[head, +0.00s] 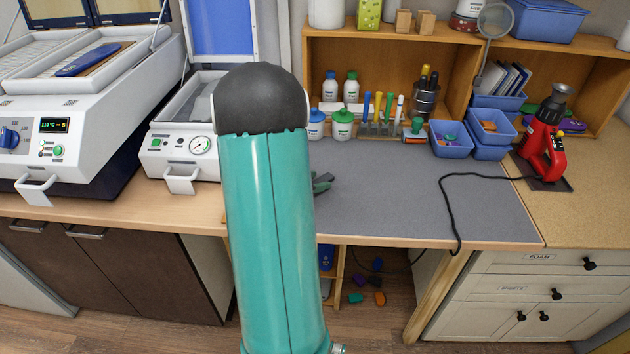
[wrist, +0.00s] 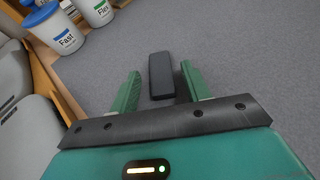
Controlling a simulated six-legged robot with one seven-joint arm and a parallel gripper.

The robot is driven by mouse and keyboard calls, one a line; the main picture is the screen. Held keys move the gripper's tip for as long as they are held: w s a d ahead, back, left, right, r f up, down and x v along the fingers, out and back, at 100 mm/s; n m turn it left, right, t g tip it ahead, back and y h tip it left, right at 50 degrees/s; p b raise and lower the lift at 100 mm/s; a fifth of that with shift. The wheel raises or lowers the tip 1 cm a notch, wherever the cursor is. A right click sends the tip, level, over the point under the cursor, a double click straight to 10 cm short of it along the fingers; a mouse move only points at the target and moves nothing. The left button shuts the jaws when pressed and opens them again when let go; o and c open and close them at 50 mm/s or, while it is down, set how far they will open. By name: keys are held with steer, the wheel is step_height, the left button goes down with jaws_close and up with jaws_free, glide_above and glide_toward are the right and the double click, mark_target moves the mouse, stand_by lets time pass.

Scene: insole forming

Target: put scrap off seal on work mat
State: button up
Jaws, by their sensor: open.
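A small dark, oblong block (wrist: 160,78), perhaps the scrap, shows in the wrist view over the grey work mat (wrist: 245,55). My gripper (wrist: 160,69) is open, with one green finger on each side of the block. I cannot tell whether the block rests on the mat. In the head view my teal arm hides most of the gripper; green finger parts show just right of it over the mat (head: 410,205). No seal can be made out.
Bottles (head: 342,124) and a row of coloured tools (head: 380,115) stand behind the mat. Blue bins (head: 451,139) and a red tool (head: 543,145) are at the right; a black cord (head: 445,195) crosses the mat. White machines (head: 75,120) stand at the left. The mat's middle is clear.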

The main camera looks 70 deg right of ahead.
steer(key=v, duration=1.2)
steer(key=shift+r, duration=0.15)
